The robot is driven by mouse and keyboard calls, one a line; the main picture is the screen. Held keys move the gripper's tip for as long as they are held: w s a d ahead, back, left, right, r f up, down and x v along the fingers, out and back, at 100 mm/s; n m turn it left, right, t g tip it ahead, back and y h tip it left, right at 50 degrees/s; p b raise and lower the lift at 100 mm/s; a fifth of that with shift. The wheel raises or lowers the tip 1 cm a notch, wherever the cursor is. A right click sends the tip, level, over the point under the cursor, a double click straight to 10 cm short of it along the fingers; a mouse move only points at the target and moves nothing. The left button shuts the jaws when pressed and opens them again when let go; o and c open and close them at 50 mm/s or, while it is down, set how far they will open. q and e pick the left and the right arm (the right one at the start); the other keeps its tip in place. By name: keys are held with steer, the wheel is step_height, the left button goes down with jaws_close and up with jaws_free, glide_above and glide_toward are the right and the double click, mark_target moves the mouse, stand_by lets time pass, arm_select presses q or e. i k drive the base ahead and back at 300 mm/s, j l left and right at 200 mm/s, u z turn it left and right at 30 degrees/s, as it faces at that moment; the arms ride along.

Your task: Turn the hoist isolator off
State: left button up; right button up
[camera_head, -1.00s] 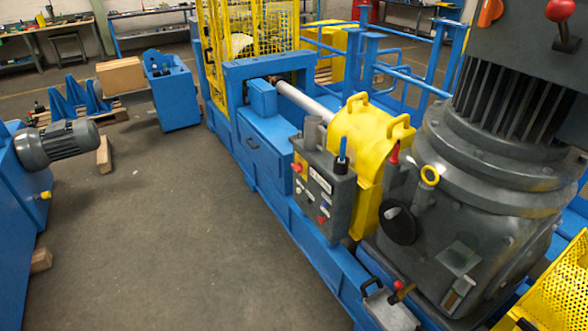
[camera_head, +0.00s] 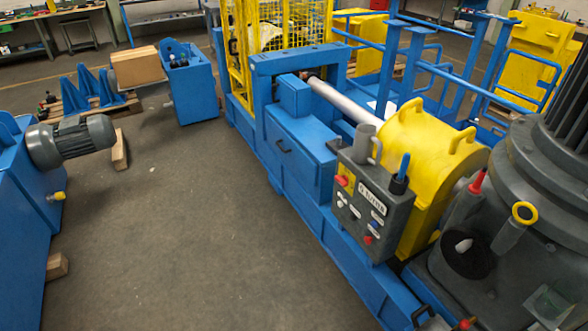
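A grey control box (camera_head: 372,208) stands on the blue machine frame, right of centre. It has a white label plate whose lettering I cannot read with certainty, a red knob (camera_head: 342,181) at its upper left, smaller switches and a red button (camera_head: 368,240) low down. A blue-topped lever (camera_head: 402,168) and a red-topped lever (camera_head: 477,182) stand beside it. I cannot tell whether any of these is the hoist isolator. Neither of my grippers is in view.
A yellow guard (camera_head: 425,140) covers the shaft behind the box, and a large grey gearbox (camera_head: 540,170) fills the right side. A blue machine with a grey motor (camera_head: 80,142) stands at the left. The grey floor (camera_head: 200,240) between the machines is clear.

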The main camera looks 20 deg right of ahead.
mark_target(344, 181)
steer(key=i+j+u, duration=0.3)
steer(key=i, duration=0.4)
steer(key=i+u, duration=0.35)
steer(key=i, duration=0.35)
steer(key=i+z, duration=0.35)
steer(key=i+j+z, duration=0.55)
steer(key=i+z, duration=0.2)
steer(key=i+j+z, duration=0.2)
steer(key=z, duration=0.2)
steer(key=i+j+z, duration=0.15)
steer(key=z, duration=0.2)
steer(key=i+j+z, duration=0.1)
steer(key=j+z, duration=0.3)
steer(key=i+j+z, duration=0.35)
steer(key=i+z, duration=0.15)
steer(key=i, duration=0.1)
